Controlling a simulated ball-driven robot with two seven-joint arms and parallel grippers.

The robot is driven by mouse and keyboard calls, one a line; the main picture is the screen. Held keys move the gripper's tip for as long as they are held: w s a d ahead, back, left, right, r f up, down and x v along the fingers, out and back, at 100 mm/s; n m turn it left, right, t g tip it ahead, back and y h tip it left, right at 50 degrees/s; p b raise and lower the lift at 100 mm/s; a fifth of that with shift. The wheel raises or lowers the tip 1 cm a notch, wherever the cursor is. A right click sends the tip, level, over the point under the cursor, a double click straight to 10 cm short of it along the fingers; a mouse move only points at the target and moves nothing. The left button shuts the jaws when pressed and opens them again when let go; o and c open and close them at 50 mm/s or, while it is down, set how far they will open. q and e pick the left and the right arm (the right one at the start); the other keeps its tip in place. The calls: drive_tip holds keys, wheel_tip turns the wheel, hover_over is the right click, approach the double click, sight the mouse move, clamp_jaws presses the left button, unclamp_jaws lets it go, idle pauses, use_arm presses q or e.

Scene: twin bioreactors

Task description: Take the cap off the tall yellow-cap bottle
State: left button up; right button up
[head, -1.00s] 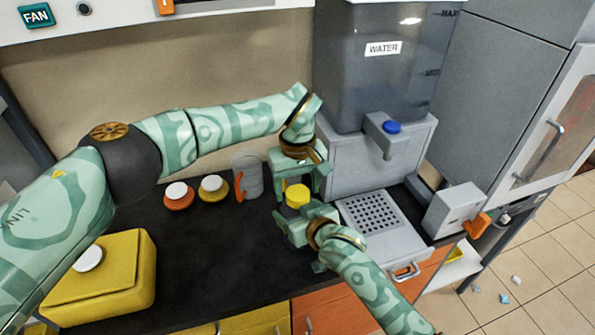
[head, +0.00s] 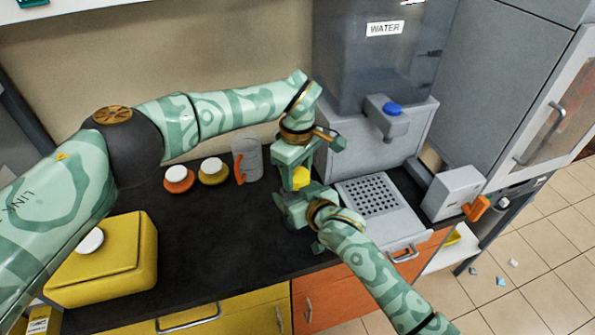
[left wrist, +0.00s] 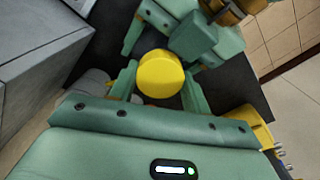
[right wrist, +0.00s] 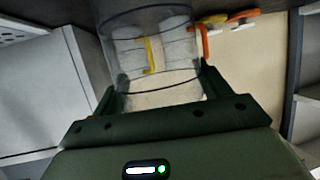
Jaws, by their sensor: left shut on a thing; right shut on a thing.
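The yellow cap (head: 301,179) of the tall bottle shows between my two grippers in the head view. In the left wrist view the round cap (left wrist: 160,74) sits between the fingers of my left gripper (left wrist: 160,88), which is shut on it from above. My right gripper (head: 296,208) is just below and in front. In the right wrist view, the clear bottle (right wrist: 152,75) is between the fingers of my right gripper (right wrist: 163,88), which is shut on its body. The bottle's body is hidden in the head view. I cannot tell whether cap and bottle still touch.
A grey jug (head: 248,160) with an orange handle stands left of the grippers, beside an orange flask (head: 179,186) and a yellow flask (head: 213,179). A yellow canister (head: 105,270) is at the front left. The water dispenser (head: 350,150) and perforated tray (head: 372,200) are close on the right.

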use_arm(q)
drive_tip(key=n, duration=0.3)
drive_tip(key=o, duration=1.1)
